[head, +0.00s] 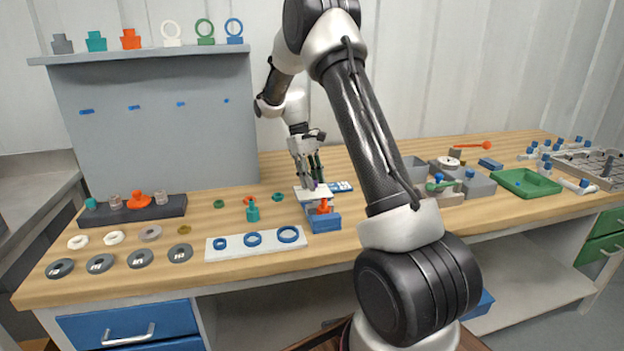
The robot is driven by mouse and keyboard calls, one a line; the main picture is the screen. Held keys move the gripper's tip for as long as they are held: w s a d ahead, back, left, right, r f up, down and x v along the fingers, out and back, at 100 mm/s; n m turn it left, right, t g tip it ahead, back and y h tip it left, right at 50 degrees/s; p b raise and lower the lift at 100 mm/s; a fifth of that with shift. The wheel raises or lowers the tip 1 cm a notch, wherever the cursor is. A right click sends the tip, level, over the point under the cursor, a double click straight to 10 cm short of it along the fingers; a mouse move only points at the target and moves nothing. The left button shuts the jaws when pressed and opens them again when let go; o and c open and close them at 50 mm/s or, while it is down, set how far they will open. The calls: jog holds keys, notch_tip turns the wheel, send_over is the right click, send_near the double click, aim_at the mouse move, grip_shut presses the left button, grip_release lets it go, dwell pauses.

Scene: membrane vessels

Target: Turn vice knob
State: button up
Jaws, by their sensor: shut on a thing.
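My gripper (314,182) points down near the middle of the bench, with its fingers close together. It is shut on a small purplish part at the top of a small fixture, which looks like the vice knob but is too small and partly hidden to be sure. The fixture, seemingly the vice, has a white plate (309,194) on top and a blue block (325,223) at its front. A small orange part (323,206) shows between the plate and the block. The fingertips partly cover the contact.
A white board with blue rings (230,246) lies in front, left of the vice. A teal piece (253,211) stands close by on the left. Grey boxes (478,184) and a green tray (526,183) stand to the right. A grey panel (155,130) rises behind left.

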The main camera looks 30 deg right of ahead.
jog(key=shift+m+y, duration=0.3)
jog(key=shift+m, duration=0.5)
jog(key=o, duration=1)
jog(key=v, duration=1.2)
jog(key=shift+d, duration=0.15)
jog(key=shift+w, duration=0.1)
